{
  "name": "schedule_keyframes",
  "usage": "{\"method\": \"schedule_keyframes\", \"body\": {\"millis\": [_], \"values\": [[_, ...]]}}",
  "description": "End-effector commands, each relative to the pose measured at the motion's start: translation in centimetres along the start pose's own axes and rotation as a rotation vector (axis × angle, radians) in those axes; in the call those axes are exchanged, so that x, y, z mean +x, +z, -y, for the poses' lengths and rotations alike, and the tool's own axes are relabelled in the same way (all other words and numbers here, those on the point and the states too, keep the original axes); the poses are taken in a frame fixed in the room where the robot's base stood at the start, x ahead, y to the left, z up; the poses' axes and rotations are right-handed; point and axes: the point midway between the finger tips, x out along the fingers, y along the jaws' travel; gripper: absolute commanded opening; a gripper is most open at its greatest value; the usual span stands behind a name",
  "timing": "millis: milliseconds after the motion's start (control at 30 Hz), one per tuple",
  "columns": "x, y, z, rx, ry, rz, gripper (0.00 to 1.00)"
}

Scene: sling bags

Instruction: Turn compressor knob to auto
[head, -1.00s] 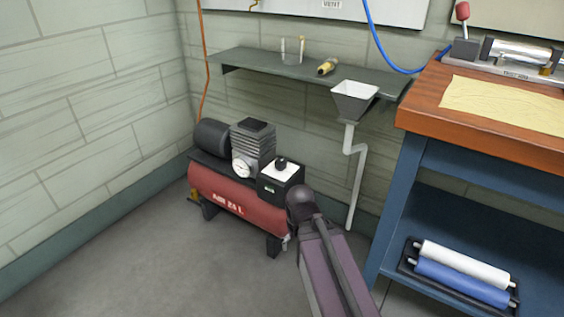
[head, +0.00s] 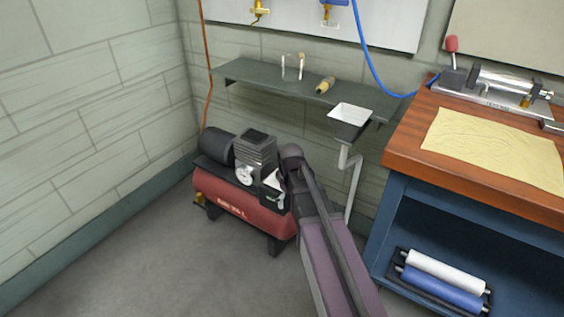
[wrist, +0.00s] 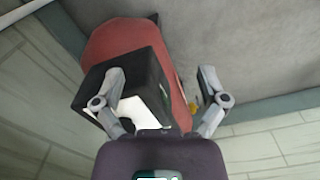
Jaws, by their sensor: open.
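The compressor (head: 240,203) has a red tank, a black motor and a finned grey pump head, and stands on the floor by the back wall. Its black control box (head: 271,199) with a pale top is partly covered by my arm in the head view. The knob, seen earlier on that box, is hidden now in both views. In the wrist view the box (wrist: 98,78) lies between and beyond the fingers of my gripper (wrist: 162,88), overlapped by the left finger. The gripper is open and empty; whether it touches the box I cannot tell.
A funnel (head: 349,115) with a bent pipe stands right of my arm. A wall shelf (head: 250,75) runs above the compressor. A blue workbench with a wooden top (head: 405,150) stands at right. The floor (head: 190,275) in front is clear.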

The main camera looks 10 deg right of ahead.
Motion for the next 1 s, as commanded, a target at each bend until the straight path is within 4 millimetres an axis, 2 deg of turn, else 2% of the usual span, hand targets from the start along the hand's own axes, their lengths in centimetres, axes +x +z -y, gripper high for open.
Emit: {"method": "schedule_keyframes", "body": {"millis": [33, 600, 800, 1000], "values": [[-1.9, -1.3, -0.7, -0.034, 0.0, 0.0, 0.92], [-11.9, -10.0, -5.6, -0.44, 0.0, 0.0, 0.92], [-13.8, -11.8, -6.6, -0.534, 0.0, 0.0, 0.92], [-14.1, -12.2, -6.9, -0.566, 0.0, 0.0, 0.92]]}}
